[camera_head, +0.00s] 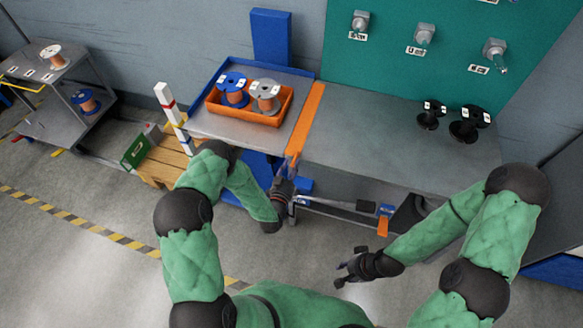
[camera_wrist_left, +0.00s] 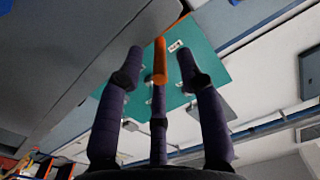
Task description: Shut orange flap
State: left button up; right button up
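The orange flap (camera_head: 308,112) is a long narrow strip between the blue-edged cart and the grey worktable, roughly level with their tops. My left gripper (camera_head: 287,172) is at its near end, just below the table edge. In the left wrist view, an orange bar (camera_wrist_left: 160,58) shows between the spread fingers of my left gripper (camera_wrist_left: 158,72); the fingers look open, and I cannot tell whether one touches the bar. My right gripper (camera_head: 350,268) is over the floor in front of the table, with its fingers apart and empty.
An orange tray (camera_head: 214,108) with a blue spool (camera_head: 233,88) and a grey spool (camera_head: 265,94) stands on the cart. Two black spools (camera_head: 470,124) stand on the grey worktable (camera_head: 375,130). A red-white post (camera_head: 168,102) is at left. A bar (camera_head: 335,203) runs below the table.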

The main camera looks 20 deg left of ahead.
pick_arm(q)
grip_shut()
dwell(0.3)
jog(key=n, duration=0.1)
jog(key=r+n, duration=0.1)
jog(key=n, duration=0.1)
jog(key=shift+a+r+n, duration=0.25)
jog(key=shift+n, duration=0.05)
jog(key=a+r+n+b, duration=0.2)
jog(key=a+n, duration=0.3)
jog(key=n, duration=0.9)
jog(key=shift+a+r+n+b, duration=0.25)
jog(key=shift+r+n+b, duration=0.05)
jog(key=shift+b, duration=0.15)
